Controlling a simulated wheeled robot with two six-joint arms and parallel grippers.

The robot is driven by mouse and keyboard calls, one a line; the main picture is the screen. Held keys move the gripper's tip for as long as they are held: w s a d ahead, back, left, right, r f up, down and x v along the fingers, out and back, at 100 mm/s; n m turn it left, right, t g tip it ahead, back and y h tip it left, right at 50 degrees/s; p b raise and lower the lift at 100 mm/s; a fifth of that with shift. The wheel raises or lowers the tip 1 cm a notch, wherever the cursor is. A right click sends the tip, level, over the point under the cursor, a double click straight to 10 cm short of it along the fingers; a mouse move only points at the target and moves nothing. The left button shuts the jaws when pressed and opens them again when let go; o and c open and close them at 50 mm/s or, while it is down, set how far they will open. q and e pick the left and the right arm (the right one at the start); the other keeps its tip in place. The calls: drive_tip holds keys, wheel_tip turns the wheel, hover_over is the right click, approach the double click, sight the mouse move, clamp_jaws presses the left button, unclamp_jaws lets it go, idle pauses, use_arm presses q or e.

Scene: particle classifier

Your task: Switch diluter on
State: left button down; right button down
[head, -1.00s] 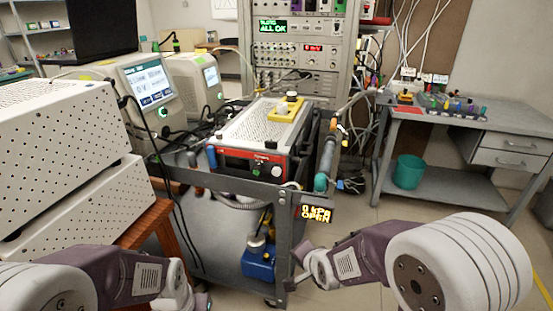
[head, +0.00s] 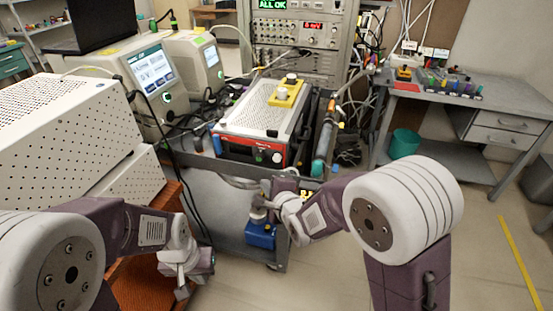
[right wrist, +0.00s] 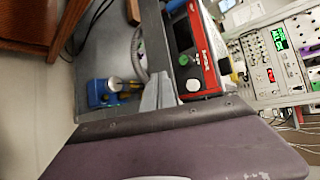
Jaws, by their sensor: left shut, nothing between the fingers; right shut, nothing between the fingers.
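A red-fronted instrument with a perforated grey top (head: 258,115) sits on the grey cart; I cannot tell for certain that it is the diluter. Its front has a dark display, a white knob and a small green light. It shows turned sideways in the right wrist view (right wrist: 203,55), with the white knob (right wrist: 193,85) and green light (right wrist: 184,60) near my fingers. My right gripper (head: 262,208) is shut and empty, in front of the cart's front edge and below the instrument's face. My left gripper (head: 183,290) is shut and empty at the lower left, beside the orange-brown table.
The grey cart's front rail (head: 225,168) lies below the instrument. A blue container (head: 260,235) stands on the lower shelf. White perforated boxes (head: 75,125) are at the left, with black cables hanging nearby.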

drive_tip(key=p, duration=0.2)
approach(274, 160)
drive_tip(key=w+a+f, duration=0.3)
drive_tip(key=shift+w+f, duration=0.1)
drive_tip(key=shift+w, duration=0.2)
drive_tip(key=shift+w, duration=0.1)
idle(1.5)
drive_tip(key=shift+w+d, duration=0.1)
drive_tip(key=shift+w, duration=0.2)
drive_tip(key=shift+w+d+p, duration=0.25)
drive_tip(key=shift+w+p, duration=0.1)
drive_tip(key=shift+w, duration=0.45)
idle(0.9)
drive_tip(key=shift+s+a+b, duration=0.15)
drive_tip(key=shift+s, duration=0.45)
drive_tip(key=shift+s+a+b, duration=0.15)
drive_tip(key=shift+s+a, duration=0.05)
drive_tip(key=shift+s, duration=0.4)
